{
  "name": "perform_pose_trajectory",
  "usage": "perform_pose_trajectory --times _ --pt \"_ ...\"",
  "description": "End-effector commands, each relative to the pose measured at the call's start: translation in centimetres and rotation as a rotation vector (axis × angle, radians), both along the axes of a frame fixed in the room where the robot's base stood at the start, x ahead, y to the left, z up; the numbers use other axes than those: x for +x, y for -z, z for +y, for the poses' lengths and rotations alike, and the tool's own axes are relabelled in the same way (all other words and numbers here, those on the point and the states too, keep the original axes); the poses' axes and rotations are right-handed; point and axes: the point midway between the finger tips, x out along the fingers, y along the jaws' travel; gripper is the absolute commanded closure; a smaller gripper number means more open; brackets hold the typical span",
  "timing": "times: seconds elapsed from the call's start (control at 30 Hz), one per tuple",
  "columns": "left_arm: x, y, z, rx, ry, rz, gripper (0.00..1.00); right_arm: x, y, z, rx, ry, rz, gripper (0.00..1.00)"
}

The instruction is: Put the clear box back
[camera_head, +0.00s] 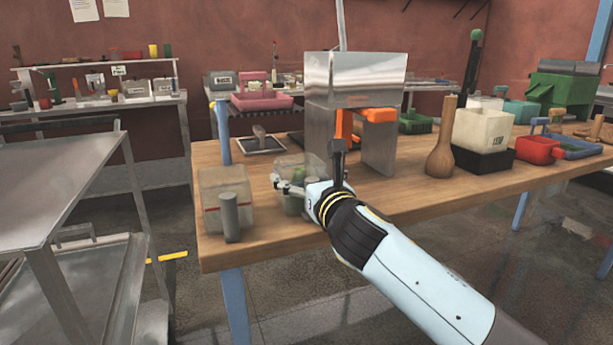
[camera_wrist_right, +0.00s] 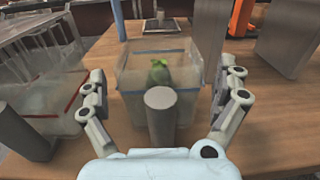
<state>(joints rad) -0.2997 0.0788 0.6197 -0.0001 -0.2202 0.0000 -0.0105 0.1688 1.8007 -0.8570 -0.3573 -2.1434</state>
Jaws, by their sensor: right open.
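A clear box (camera_head: 297,162) stands on the wooden table, and in the right wrist view the clear box (camera_wrist_right: 132,80) shows a green item (camera_wrist_right: 159,72) inside. A grey cylinder (camera_wrist_right: 160,117) stands at its near side. My right gripper (camera_head: 294,190) is open, and in the wrist view its fingers (camera_wrist_right: 167,85) are spread on both sides of the box; I cannot tell if they touch it. A second clear box (camera_head: 224,186) with a red line stands to the left, also in the wrist view (camera_wrist_right: 52,108). My left gripper is not in view.
A metal machine (camera_head: 354,80) with orange parts (camera_head: 378,115) stands just behind. A grey cylinder (camera_head: 229,216) stands before the second clear box. A wooden pestle-like piece (camera_head: 441,145) and a white box (camera_head: 484,130) stand to the right. Bare wood (camera_head: 400,190) shows along the front.

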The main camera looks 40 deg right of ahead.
Motion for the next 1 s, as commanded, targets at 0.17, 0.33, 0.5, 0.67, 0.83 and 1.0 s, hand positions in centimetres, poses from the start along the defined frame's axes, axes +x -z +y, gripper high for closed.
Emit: perform_pose_trajectory --times 0.17,0.33,0.5,0.67,0.83,1.0 --pt "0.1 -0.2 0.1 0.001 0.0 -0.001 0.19 -3.7 0.3 1.0 0.002 -0.001 0.005 0.0" --pt "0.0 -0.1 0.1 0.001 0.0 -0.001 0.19 -7.4 0.2 2.0 0.002 0.0 0.004 0.0" --pt "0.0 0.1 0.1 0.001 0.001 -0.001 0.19 -9.9 0.2 2.7 0.002 0.001 0.004 0.0" --pt "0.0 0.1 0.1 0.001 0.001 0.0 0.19 -10.8 0.1 2.9 0.001 0.001 0.002 0.0" --pt "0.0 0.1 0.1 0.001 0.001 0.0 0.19 -10.8 2.3 2.9 0.073 0.0 0.028 0.0" --pt "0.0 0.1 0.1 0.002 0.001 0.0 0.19 -12.0 14.9 2.8 0.52 0.055 0.167 0.0"
